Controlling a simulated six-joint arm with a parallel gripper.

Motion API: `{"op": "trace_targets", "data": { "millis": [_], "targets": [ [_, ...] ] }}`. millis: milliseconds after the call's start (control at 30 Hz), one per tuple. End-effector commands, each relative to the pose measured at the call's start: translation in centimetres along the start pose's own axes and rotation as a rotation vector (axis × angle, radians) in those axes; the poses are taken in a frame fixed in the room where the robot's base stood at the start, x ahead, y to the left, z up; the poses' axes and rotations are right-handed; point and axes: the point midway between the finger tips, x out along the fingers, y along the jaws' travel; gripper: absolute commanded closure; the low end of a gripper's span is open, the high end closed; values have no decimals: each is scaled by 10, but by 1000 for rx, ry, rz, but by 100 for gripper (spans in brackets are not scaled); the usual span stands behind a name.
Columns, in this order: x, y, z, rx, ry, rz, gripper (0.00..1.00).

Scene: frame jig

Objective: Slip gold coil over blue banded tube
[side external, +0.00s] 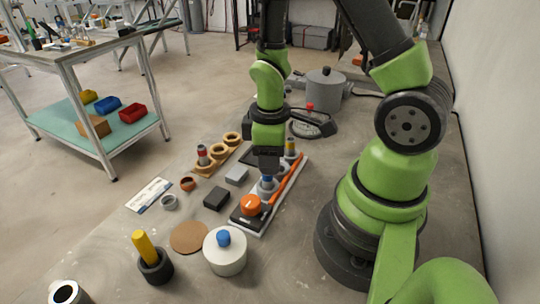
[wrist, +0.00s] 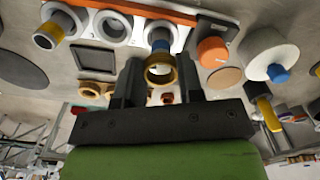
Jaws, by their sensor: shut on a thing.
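My gripper (wrist: 160,84) is shut on the gold coil (wrist: 161,82), a short ring held between its two fingers. The blue banded tube (wrist: 160,42) stands in a white socket, right by the coil. In the side external view my gripper (side external: 267,168) points down just above the blue banded tube (side external: 267,182). The coil cannot be made out there. In the wrist view the coil overlaps the tube's end. I cannot tell whether the coil is around the tip or only in front of it.
The white frame plate carries an orange strip (side external: 286,183), an orange knob (side external: 250,204) and a yellow-banded tube (side external: 291,147). A wooden rack (side external: 219,155) with rings stands to the left. Grey and black blocks lie between. A white cylinder with a blue knob (side external: 225,252) stands in front.

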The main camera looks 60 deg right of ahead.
Motion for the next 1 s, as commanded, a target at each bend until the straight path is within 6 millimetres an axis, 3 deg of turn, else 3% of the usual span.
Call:
{"op": "trace_targets", "data": {
  "millis": [333, 1000],
  "targets": [
    [2, 0, 0, 0, 0, 0, 88],
    [26, 0, 0, 0, -2, -1, 88]
  ]
}}
